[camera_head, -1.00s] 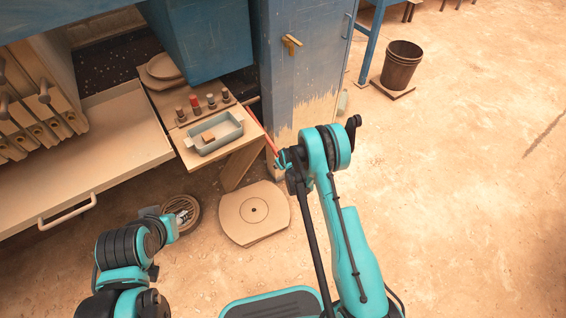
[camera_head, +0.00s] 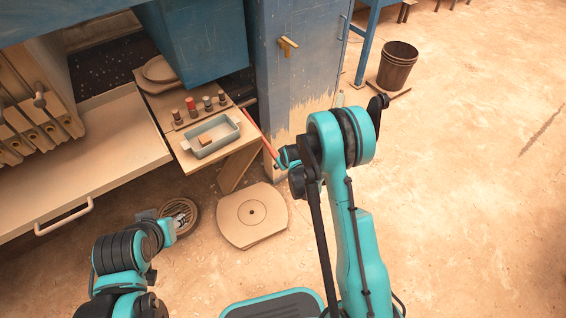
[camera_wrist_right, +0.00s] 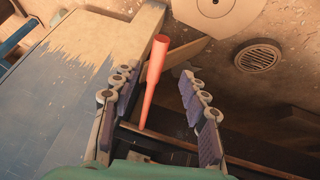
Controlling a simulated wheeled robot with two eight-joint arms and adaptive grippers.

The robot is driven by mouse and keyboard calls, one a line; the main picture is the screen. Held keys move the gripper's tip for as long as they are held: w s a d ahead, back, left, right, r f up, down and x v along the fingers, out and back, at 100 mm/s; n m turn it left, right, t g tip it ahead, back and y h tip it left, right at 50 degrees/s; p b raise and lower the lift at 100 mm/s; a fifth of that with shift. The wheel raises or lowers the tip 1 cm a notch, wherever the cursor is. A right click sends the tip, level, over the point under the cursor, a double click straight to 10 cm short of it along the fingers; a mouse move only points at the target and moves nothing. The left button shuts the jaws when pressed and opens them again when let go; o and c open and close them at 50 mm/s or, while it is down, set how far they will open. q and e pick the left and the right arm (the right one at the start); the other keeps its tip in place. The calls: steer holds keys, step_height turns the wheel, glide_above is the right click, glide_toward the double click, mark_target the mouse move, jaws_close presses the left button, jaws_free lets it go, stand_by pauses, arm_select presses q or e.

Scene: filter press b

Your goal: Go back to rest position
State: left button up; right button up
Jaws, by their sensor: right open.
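My right gripper (camera_wrist_right: 157,76) is open in the right wrist view, its padded fingers spread on either side of a red-orange tapered rod (camera_wrist_right: 155,75). Gaps show between the rod and both fingers.
A wooden shelf (camera_head: 180,152) holds a grey tray (camera_head: 232,138) with a small block, and several small bottles. A blue cabinet (camera_head: 300,75) stands close to my right arm. A round-holed plate (camera_head: 252,236) lies on the floor. A bucket (camera_head: 397,68) stands at the back right; the right floor is clear.

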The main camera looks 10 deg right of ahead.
steer(key=shift+r, duration=0.1)
stand_by(0.4)
steer(key=s+r+m, duration=0.1)
steer(key=s+r, duration=0.4)
steer(key=r, duration=0.5)
steer(key=s+r+m, duration=0.1)
steer(key=s+r, duration=0.4)
steer(key=r, duration=0.4)
steer(key=s+r+m, duration=0.1)
steer(key=s+r, duration=0.2)
steer(key=s, duration=0.6)
steer(key=s+r+m, duration=0.1)
steer(key=s+r, duration=0.2)
steer(key=s, duration=0.7)
steer(key=shift+s+r+t, duration=0.25)
steer(key=shift+r+t, duration=0.05)
steer(key=shift+r, duration=0.1)
